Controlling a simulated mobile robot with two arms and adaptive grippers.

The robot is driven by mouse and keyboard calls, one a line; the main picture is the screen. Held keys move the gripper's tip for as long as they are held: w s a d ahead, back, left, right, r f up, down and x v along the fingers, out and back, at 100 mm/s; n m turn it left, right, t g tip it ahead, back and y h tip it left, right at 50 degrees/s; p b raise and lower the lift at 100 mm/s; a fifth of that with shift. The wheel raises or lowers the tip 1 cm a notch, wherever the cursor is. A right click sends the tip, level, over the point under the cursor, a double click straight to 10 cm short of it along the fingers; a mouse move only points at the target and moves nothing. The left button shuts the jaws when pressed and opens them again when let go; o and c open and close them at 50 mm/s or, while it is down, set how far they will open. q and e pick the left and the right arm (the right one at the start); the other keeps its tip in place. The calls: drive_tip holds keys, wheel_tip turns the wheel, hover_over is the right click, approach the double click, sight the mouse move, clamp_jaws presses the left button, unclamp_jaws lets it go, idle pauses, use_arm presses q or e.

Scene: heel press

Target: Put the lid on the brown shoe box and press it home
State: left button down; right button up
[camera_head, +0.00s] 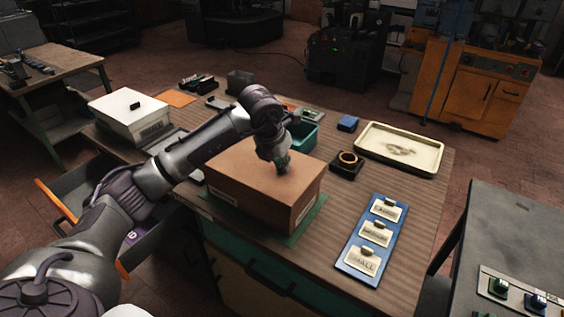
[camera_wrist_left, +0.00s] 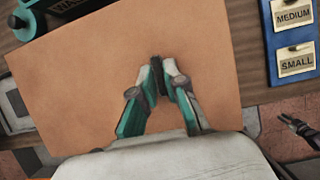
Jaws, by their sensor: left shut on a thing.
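The brown shoe box (camera_head: 250,203) stands on a green mat (camera_head: 307,223) at the front of the wooden table, with a pale label on its right-hand side. Its flat brown lid (camera_head: 235,163) covers the top. I cannot tell whether the lid is fully down. My left gripper (camera_head: 283,169) points down at the middle of the lid. In the left wrist view the fingers of the left gripper (camera_wrist_left: 160,68) are closed on a small dark lid knob (camera_wrist_left: 158,77), mostly hidden between them. A dark claw-like shape, apparently my right gripper (camera_wrist_left: 297,128), shows small at the right edge.
A blue board (camera_head: 355,262) with several size plates lies right of the box. A white box (camera_head: 118,117) stands back left. Open drawers (camera_head: 80,196) jut out at left.

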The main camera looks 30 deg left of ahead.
sight(282, 173)
idle(0.3)
use_arm(q)
drive_tip(key=shift+f, duration=0.2)
drive_tip(key=shift+f+b, duration=0.85)
drive_tip(key=shift+f+b, duration=0.55)
drive_tip(key=shift+f, duration=0.05)
idle(0.4)
drive_tip(key=shift+s+f+b, duration=0.15)
drive_tip(key=shift+f+b, duration=0.15)
drive_tip(key=shift+f, duration=0.1)
idle(0.9)
drive_tip(key=c, duration=1.1)
unclamp_jaws()
drive_tip(key=shift+c, duration=0.2)
drive_tip(key=shift+r, duration=0.1)
